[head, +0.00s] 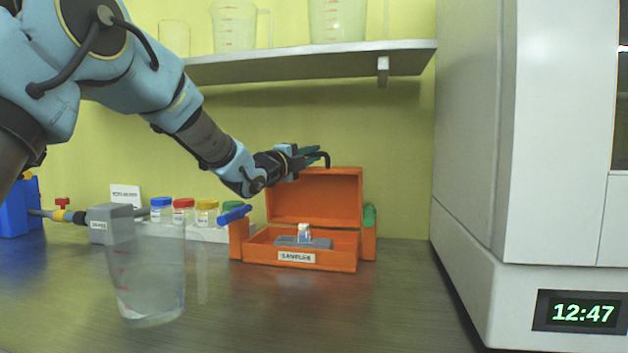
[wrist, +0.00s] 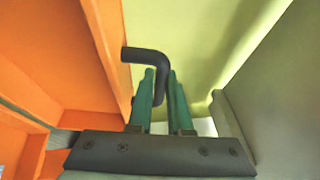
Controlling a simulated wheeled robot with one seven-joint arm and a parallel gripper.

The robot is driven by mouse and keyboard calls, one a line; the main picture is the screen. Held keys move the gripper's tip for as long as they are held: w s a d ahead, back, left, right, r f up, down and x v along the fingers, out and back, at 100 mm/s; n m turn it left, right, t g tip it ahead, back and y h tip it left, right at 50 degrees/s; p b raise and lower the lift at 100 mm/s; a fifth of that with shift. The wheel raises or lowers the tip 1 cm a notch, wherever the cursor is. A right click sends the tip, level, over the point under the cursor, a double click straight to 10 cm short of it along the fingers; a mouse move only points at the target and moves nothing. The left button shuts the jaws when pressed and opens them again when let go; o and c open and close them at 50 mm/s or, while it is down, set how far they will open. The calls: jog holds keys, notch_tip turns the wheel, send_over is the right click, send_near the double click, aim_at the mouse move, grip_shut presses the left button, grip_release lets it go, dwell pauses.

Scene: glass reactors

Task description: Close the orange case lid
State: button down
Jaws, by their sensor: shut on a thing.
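The orange case (head: 330,258) stands on the bench with its front labelled SAMPLES. Its orange lid (head: 315,196) stands open, roughly upright at the back. A small vial (head: 304,231) with a pale cap sits in a grey holder inside. My gripper (head: 316,153) is at the lid's top edge, reaching in from the left. In the wrist view, its green fingers (wrist: 162,88) are shut on a black bent handle (wrist: 146,56) at the edge of the orange lid (wrist: 102,45). The handle's bent end also shows in the head view (head: 327,160).
A clear beaker (head: 148,285) stands at front left. Capped jars (head: 183,212), a grey block (head: 108,224) and a blue valve handle (head: 236,214) are left of the case. A shelf (head: 310,62) hangs above; a large white machine (head: 540,170) stands right.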

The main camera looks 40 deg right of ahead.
jog(key=s+a+f+h+b, duration=0.1)
jog(key=s+a+b, duration=0.2)
jog(key=a+b, duration=0.3)
jog(key=b, duration=0.5)
jog(key=shift+s+f, duration=0.3)
jog(key=shift+f, duration=0.1)
jog(key=shift+m, duration=0.3)
jog(key=c, duration=1.1)
grip_release()
jog(key=shift+r, duration=0.1)
